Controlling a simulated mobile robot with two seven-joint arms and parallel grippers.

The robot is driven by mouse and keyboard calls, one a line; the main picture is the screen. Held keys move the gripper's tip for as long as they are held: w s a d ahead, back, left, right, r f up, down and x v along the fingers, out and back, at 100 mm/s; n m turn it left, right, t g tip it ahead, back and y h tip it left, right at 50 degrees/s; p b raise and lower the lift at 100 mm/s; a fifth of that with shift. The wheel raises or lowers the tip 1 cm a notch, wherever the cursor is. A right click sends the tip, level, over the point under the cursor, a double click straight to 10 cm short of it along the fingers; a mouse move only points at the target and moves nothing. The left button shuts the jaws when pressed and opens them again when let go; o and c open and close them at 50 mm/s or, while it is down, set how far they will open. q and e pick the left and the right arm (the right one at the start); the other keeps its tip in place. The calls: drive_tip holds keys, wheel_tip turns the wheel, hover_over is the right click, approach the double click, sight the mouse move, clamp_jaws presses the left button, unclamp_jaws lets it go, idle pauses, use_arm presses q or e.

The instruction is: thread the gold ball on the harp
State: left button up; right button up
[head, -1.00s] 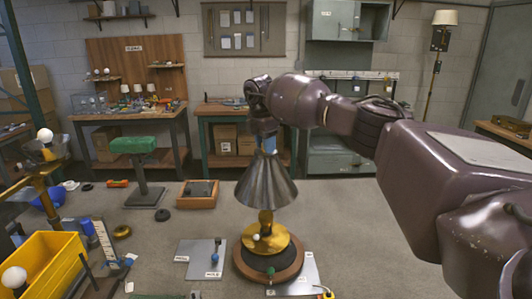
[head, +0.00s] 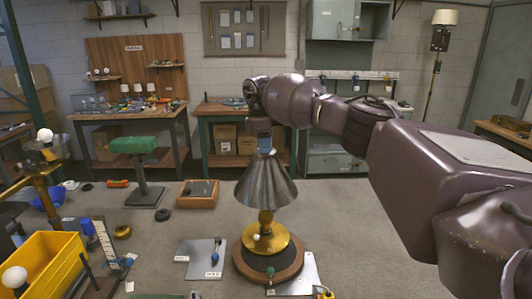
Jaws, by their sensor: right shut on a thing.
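A lamp stands in the middle of the head view, with a grey metal shade (head: 265,186) over a gold stem and gold base (head: 265,243) on a round wooden foot (head: 269,266). My right gripper (head: 265,148) points down at the top of the shade and is shut. The gold ball is too small and covered to make out between its fingers. The harp is hidden by the shade and gripper, so I cannot tell whether the ball touches it. My left gripper is not in view.
A small grey plate with a post (head: 203,259) lies left of the lamp. A wooden tray (head: 198,194) and a green-topped stool (head: 133,145) stand farther back left. A yellow bin (head: 45,262) is at the front left. My right arm crosses the right side.

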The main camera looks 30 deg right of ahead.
drive_tip(key=shift+f, duration=0.2)
drive_tip(key=o, duration=1.1)
drive_tip(key=shift+c, duration=0.2)
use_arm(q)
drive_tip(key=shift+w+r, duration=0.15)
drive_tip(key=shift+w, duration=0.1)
